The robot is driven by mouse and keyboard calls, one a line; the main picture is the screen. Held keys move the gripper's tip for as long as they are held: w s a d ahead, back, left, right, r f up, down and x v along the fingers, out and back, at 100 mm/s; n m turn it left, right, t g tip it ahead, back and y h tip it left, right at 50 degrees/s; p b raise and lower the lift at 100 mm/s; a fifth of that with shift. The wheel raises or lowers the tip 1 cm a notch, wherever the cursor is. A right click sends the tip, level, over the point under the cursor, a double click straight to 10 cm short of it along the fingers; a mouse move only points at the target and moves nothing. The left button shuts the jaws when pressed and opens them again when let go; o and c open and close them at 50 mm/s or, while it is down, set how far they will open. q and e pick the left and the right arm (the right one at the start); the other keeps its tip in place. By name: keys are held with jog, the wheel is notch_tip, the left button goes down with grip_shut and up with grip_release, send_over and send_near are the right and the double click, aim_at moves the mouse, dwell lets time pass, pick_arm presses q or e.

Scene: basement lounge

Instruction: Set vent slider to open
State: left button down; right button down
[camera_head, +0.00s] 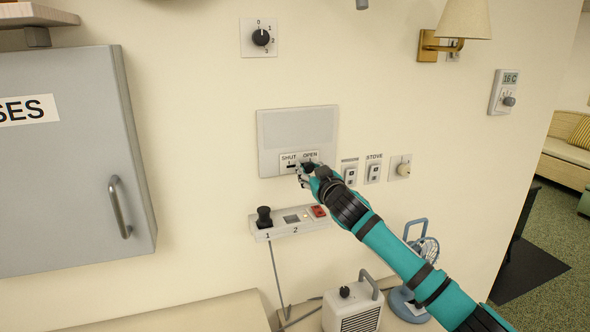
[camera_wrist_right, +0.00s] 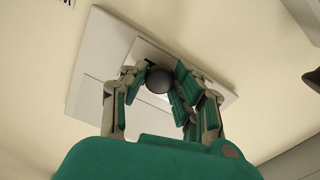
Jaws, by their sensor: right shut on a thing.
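The vent panel (camera_head: 298,133) is a pale grey plate on the wall, with a labelled slot strip marked SHUT at its left and OPEN at its right. My right gripper (camera_head: 305,173) is at the OPEN end of the strip. The dark round slider knob (camera_wrist_right: 159,80) shows between its fingers in the right wrist view, where my right gripper (camera_wrist_right: 160,88) is shut on it. In the head view the fingers and wrist partly cover the knob. My left gripper is not in view.
A power strip (camera_head: 290,222) with a black plug and red switch is below the panel. Switches (camera_head: 373,173), one labelled STOVE, are to the right. A heater (camera_head: 352,309) and a blue fan (camera_head: 407,300) stand below. A grey cabinet (camera_head: 75,190) is at left.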

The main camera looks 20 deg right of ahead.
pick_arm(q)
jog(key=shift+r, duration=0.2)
pick_arm(e)
jog(key=shift+d, duration=0.9)
jog(key=c, duration=1.3)
grip_release()
jog(key=shift+d, duration=0.1)
jog(key=o, duration=0.3)
jog(key=shift+d, duration=0.2)
jog(key=s, duration=1.2)
jog(key=shift+d, duration=0.15)
